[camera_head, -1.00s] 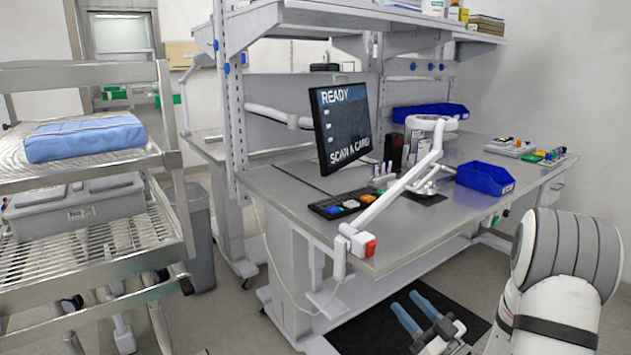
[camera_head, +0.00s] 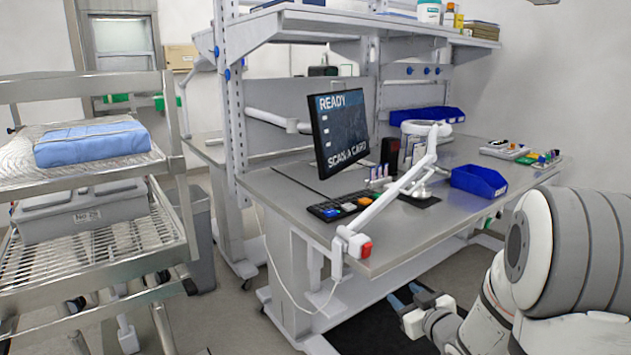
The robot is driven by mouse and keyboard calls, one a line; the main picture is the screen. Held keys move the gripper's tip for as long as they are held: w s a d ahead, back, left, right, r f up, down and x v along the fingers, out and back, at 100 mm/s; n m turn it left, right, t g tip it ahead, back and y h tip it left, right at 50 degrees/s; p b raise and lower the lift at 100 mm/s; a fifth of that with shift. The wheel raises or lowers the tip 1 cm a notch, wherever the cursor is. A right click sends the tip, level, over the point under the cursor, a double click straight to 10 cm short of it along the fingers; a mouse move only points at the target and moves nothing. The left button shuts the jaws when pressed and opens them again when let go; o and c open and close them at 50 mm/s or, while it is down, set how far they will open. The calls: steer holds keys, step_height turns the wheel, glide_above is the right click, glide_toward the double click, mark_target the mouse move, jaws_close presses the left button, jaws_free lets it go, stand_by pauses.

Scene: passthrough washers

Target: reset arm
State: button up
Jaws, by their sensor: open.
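My gripper (camera_head: 404,294) is at the lower right of the head view, in front of and below the workbench's front edge. Its two blue-tipped fingers are apart, with nothing visible between them. My white and grey arm fills the lower right corner and hides part of the floor and the bench's right side.
A steel workbench (camera_head: 300,217) holds a tilted monitor (camera_head: 340,130), a keyboard (camera_head: 345,206), a white jointed lamp arm (camera_head: 397,190) and a blue bin (camera_head: 479,181). A wire cart (camera_head: 82,250) with blue folded cloth (camera_head: 92,143) stands left. A dark mat lies on the floor.

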steer(key=s+a+r+m+g+h+p, duration=0.1)
steer(key=s+a+r+m+g, duration=0.1)
steer(key=s, duration=0.6)
steer(key=s+a+r+m+g+h+p, duration=0.1)
steer(key=s+r+g+h+p, duration=0.1)
steer(key=s+g, duration=0.4)
steer(key=s+a+r+m+g+h+p, duration=0.1)
steer(key=s+r+g, duration=0.3)
steer(key=s, duration=0.8)
steer(key=shift+s+a+r+m+h+p, duration=0.3)
steer(key=shift+a+m+p, duration=0.2)
steer(key=shift+a+m, duration=0.3)
